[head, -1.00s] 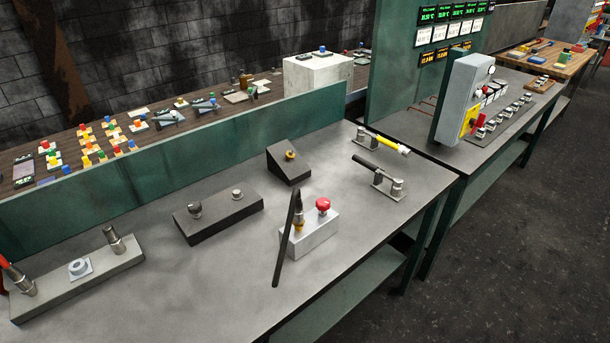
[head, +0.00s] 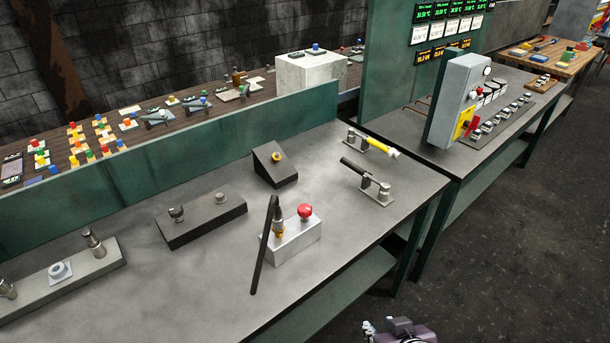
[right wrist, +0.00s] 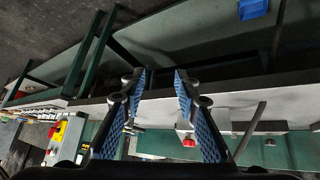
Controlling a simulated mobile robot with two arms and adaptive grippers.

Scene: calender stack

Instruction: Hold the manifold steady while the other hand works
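Which object is the manifold is not certain. A pale metal block (head: 292,243) with a red mushroom knob (head: 305,211), a brass fitting and a long black lever (head: 264,247) stands near the bench's front edge. A long grey block (head: 98,265) with metal fittings lies at the left. My right gripper (head: 388,332) is at the bottom of the head view, in front of the bench and apart from everything. In the right wrist view its blue-padded fingers (right wrist: 158,84) are spread and empty, with the pale block (right wrist: 184,124) seen beyond them. My left gripper is out of view.
On the grey bench (head: 350,230) stand a dark block (head: 205,222) with two fittings, a black wedge (head: 277,166), a yellow-handled clamp (head: 372,143) and a black-handled clamp (head: 368,182). A green panel (head: 170,178) runs along the back. The bench's front right is clear.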

